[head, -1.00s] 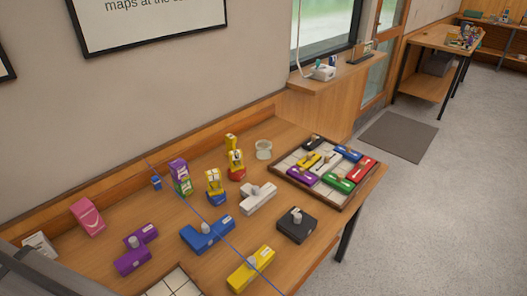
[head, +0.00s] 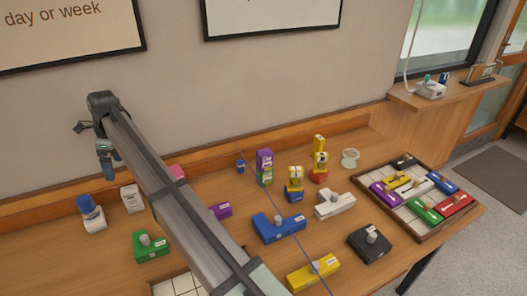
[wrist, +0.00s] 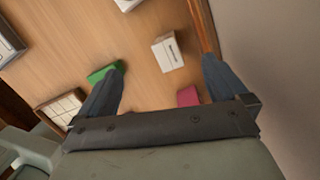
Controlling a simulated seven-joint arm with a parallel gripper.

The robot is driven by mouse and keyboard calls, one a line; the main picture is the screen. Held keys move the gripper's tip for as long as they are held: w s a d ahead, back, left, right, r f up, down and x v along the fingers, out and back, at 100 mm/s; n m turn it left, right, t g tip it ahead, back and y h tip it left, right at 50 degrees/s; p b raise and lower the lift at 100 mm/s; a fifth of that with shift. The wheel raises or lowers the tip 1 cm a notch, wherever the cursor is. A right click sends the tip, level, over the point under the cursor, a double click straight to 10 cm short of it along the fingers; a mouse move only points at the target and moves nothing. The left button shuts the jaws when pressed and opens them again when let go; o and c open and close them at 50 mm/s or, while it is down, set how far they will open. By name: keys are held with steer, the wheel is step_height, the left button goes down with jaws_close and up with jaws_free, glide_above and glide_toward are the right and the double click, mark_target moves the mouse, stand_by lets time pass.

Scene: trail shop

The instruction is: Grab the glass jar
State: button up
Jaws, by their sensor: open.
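The glass jar (head: 350,158) is a small, pale, see-through round vessel. It stands at the back right of the wooden table in the head view, between the yellow and red stack and the tray of coloured blocks. It does not show in the wrist view. My gripper (head: 107,170) hangs above the back left of the table, far to the left of the jar. In the wrist view my gripper (wrist: 160,75) has its two fingers wide apart, with nothing between them but the table below.
Left of the jar stand a yellow and red stack (head: 319,160), a yellow and blue stack (head: 295,183) and a purple and green stack (head: 264,166). A white block (head: 335,205) lies in front of the jar. The wall rises behind. My arm crosses the table's left half.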

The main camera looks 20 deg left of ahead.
steer(key=w+d+n+y, duration=0.2)
steer(key=w+d+n, duration=1.2)
steer(key=w+d, duration=2.2)
steer(key=n+t+h, duration=0.1)
steer(key=n+h, duration=0.2)
steer(key=n, duration=1.4)
glide_toward(350, 158)
steer(key=w+r, duration=0.2)
steer(key=w, duration=0.1)
steer(key=f, duration=0.8)
steer(key=shift+d, duration=0.25)
steer(key=shift+a+f, duration=0.15)
steer(key=shift+f, duration=1.2)
steer(key=shift+a+f, duration=0.15)
steer(key=shift+f, duration=1.25)
